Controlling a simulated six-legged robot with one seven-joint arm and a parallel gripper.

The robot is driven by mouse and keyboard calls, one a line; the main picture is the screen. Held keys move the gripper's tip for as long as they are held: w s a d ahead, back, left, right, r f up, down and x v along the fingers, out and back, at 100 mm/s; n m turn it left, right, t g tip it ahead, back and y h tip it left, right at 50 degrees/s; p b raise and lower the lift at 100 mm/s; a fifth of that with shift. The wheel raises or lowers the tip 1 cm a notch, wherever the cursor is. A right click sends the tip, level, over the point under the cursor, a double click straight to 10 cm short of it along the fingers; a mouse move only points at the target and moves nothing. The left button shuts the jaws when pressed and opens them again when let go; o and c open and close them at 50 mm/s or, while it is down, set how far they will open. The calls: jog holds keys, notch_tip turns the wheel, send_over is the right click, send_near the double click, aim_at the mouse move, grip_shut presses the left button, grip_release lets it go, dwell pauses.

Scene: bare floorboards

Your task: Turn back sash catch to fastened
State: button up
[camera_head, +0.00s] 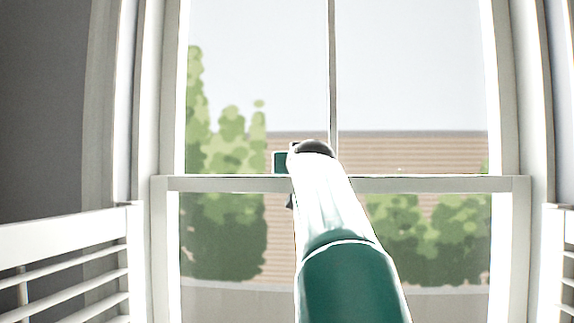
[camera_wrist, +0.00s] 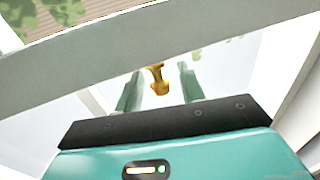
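The brass sash catch (camera_wrist: 157,80) shows in the wrist view, small and golden, close to the lower edge of a broad white rail. My gripper (camera_wrist: 159,84) has its two green fingers apart, one on each side of the catch in the picture. A gap shows between each finger and the catch, and I cannot tell whether the catch lies between the fingertips or beyond them. In the head view my arm reaches up to the window's meeting rail (camera_head: 430,184) and hides the catch and most of my gripper.
The sash window has a white frame (camera_head: 507,90) and a thin upright bar (camera_head: 332,70) in its upper pane. White slatted shutters stand at the left (camera_head: 65,240) and right (camera_head: 562,250). Bushes and a brick wall show outside through the glass.

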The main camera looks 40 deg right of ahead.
grip_shut()
jog(key=shift+s+n+y, duration=0.2)
jog(key=shift+n+y, duration=0.1)
jog(key=shift+y, duration=0.1)
jog(key=shift+s+d+n+t+y, duration=0.2)
jog(key=shift+s+n+t+y, duration=0.2)
jog(key=shift+n+t+y, duration=0.5)
jog(key=shift+s+d+n+t+y, duration=0.2)
jog(key=shift+n+y, duration=0.35)
jog(key=shift+y, duration=0.45)
jog(key=shift+s+d+n+t+y, duration=0.1)
jog(key=shift+s+n+t+y, duration=0.15)
jog(key=shift+n+y, duration=0.55)
jog(key=shift+s+d+n+t+y, duration=0.1)
jog(key=shift+s+n+t+y, duration=0.2)
jog(key=shift+y, duration=0.9)
grip_release()
